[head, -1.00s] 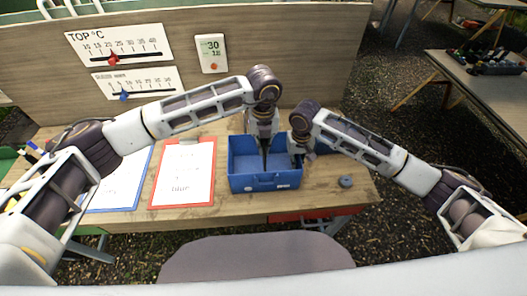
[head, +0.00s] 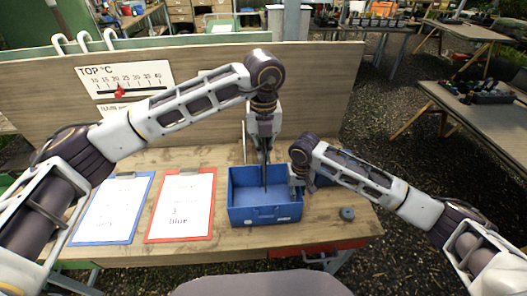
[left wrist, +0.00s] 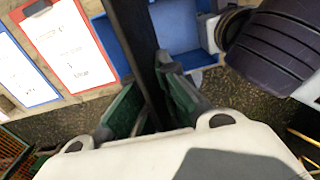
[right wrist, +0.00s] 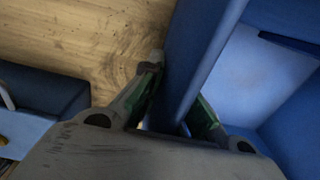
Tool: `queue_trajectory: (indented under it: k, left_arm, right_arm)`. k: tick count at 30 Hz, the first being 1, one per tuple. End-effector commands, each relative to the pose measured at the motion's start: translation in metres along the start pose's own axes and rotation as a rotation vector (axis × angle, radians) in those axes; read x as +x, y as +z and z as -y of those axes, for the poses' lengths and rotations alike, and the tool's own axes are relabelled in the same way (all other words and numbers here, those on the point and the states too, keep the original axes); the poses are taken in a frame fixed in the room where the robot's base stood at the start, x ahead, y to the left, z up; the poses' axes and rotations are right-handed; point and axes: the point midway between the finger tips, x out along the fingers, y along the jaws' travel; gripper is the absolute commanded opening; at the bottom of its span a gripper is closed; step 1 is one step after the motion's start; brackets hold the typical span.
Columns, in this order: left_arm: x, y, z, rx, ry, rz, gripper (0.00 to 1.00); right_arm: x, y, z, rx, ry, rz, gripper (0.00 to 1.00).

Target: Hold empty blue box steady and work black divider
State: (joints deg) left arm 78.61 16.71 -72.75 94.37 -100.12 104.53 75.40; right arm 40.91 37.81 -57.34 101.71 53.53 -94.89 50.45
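The blue box (head: 265,216) stands on the wooden table with its inside open to view; its floor looks bare. My left gripper (head: 265,150) is above the box, pointing down. It is shut on the black divider (left wrist: 140,40), which shows as a dark upright strip between the fingers in the left wrist view. The divider's lower end hangs over or inside the box; its exact depth is hard to tell. My right gripper (right wrist: 170,110) is shut on the box's right wall, with one finger on each side of it.
Left of the box lie a red clipboard (head: 150,238) and a blue clipboard (head: 77,240) with papers. A small dark round piece (head: 347,213) lies to the right. A wooden back panel (head: 325,100) with a scale sign (head: 125,78) stands behind.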

Motion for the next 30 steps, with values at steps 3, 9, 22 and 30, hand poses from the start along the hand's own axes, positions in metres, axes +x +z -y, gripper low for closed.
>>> queue_trajectory:
  k: [3,9,22,30]
  left_arm:
    - [-0.0001,0.0000,0.0001,0.000,0.000,0.000,0.00]
    - [0.0000,0.0001,0.0001,0.000,0.000,0.001,0.00]
    - [0.0001,0.0000,0.0001,0.000,0.000,0.001,0.00]
    - [0.0001,0.0001,0.0001,0.000,0.000,0.001,0.00]
  right_arm:
    - [-0.0002,-0.0001,0.0000,0.000,0.000,0.000,0.00]
    - [-0.0002,-0.0001,0.0000,0.000,0.000,0.000,0.00]
    - [-0.0001,0.0000,0.0001,0.000,0.000,0.000,0.30]
    - [-0.0053,-0.0003,0.0001,0.000,0.000,-0.001,0.30]
